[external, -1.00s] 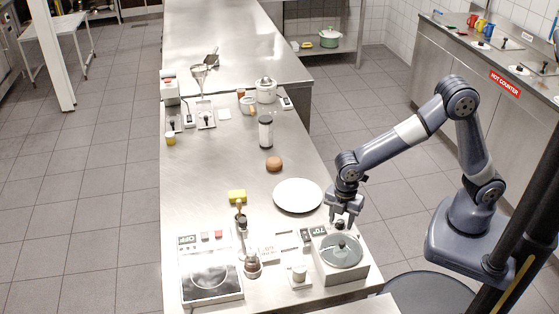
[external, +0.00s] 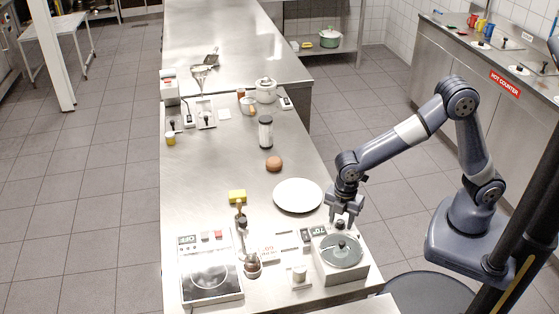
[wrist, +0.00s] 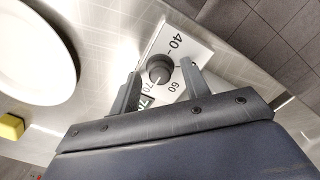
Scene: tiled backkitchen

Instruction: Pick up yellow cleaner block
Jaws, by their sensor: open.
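The yellow cleaner block (external: 237,196) lies on the steel counter, left of the white plate and just behind a small tap-like fixture. It also shows at the left edge of the wrist view (wrist: 11,127), partly cut off. My gripper (external: 343,222) is open and points down above the back of the grey square unit with the round dish, well to the right of the block. In the wrist view my gripper (wrist: 158,88) has its two fingers apart, with a dark knob on a numbered dial plate showing between them.
A white plate (external: 298,195) lies between my gripper and the block. The grey square unit (external: 342,254) is below my gripper. A hotplate (external: 211,270) and a small fixture (external: 242,230) stand in front of the block. A brown ball (external: 274,164) sits behind the plate.

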